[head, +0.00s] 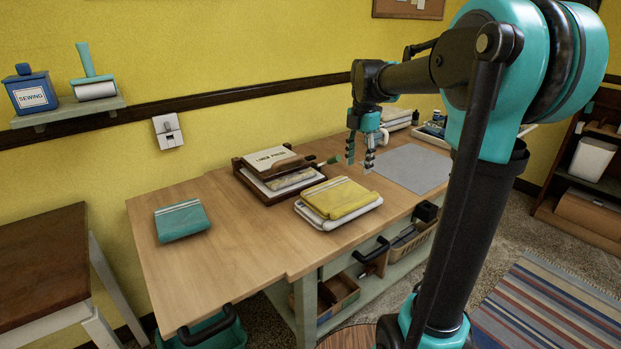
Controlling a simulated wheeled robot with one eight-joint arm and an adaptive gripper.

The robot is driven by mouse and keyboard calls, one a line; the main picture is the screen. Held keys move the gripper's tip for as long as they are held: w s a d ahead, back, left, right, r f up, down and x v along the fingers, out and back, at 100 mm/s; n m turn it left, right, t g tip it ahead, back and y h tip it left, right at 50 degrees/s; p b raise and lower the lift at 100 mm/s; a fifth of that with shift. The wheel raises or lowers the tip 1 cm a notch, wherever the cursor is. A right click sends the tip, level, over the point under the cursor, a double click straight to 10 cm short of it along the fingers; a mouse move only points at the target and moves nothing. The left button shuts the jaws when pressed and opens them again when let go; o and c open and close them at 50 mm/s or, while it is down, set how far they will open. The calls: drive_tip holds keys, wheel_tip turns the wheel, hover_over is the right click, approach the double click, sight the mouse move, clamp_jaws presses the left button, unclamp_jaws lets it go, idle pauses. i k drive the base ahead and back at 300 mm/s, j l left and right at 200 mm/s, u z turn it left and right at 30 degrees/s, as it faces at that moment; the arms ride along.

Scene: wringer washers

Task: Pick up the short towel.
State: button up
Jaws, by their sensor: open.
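A folded teal towel (182,220) with pale stripes lies flat on the left part of the wooden table. A folded yellow towel (339,197) lies on top of a white folded cloth (322,221) near the table's front middle; the yellow one covers most of it. I cannot tell which of these is the short towel. My gripper (360,164) hangs above the table with its fingers pointing down and apart, holding nothing. It is to the right of and behind the yellow towel, far from the teal towel.
A linen press (272,162) with cloth in it stands behind the yellow towel. A grey mat (412,168) lies on the table's right part. The table (235,250) is bare around the teal towel. A dark-topped side table (40,262) stands at the left.

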sight(176, 221)
drive_tip(key=u, duration=1.3)
